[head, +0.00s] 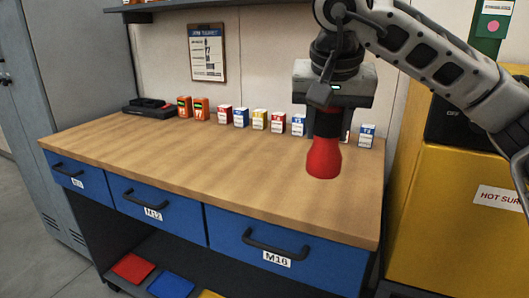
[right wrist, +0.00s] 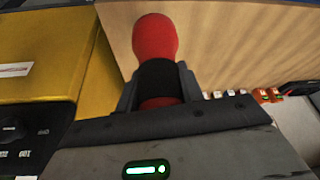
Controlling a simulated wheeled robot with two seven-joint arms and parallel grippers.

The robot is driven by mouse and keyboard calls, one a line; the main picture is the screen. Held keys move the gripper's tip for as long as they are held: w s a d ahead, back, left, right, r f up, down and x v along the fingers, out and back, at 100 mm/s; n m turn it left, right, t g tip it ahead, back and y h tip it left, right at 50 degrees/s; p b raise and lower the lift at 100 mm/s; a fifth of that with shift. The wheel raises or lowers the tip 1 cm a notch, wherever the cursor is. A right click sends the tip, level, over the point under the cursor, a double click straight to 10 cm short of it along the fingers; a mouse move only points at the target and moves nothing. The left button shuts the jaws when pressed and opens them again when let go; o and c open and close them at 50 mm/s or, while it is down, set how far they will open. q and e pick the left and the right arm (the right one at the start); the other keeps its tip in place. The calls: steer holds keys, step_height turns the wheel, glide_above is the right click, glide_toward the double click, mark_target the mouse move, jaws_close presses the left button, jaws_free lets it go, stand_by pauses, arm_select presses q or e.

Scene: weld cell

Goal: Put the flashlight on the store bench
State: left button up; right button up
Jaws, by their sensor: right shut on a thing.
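The red flashlight (head: 323,160) with a dark middle band is held by my right gripper (head: 328,122). In the head view its wide red end points down over the right part of the store bench (head: 190,150), a wooden top with blue drawers. I cannot tell for sure whether it touches the wood, but it looks held above it. In the right wrist view the flashlight (right wrist: 156,50) sits between the two fingers of the gripper (right wrist: 160,90), which are shut on its dark band. My left gripper is not in view.
Several small labelled boxes (head: 259,119) stand in a row along the back of the bench, near two orange items (head: 193,108) and a black charger (head: 150,107). A yellow machine (head: 430,200) stands close at right. The front and middle of the top are clear.

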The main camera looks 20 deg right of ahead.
steer(key=w+d+f, duration=0.1)
steer(key=w+f, duration=0.3)
steer(key=w+d+f, duration=0.2)
steer(key=w+f, duration=0.2)
steer(key=w+d+f, duration=0.2)
steer(key=w+f, duration=0.3)
steer(key=o, duration=1.1)
steer(key=shift+s+f, duration=0.1)
steer(key=v, duration=1.2)
steer(key=shift+r, duration=0.2)
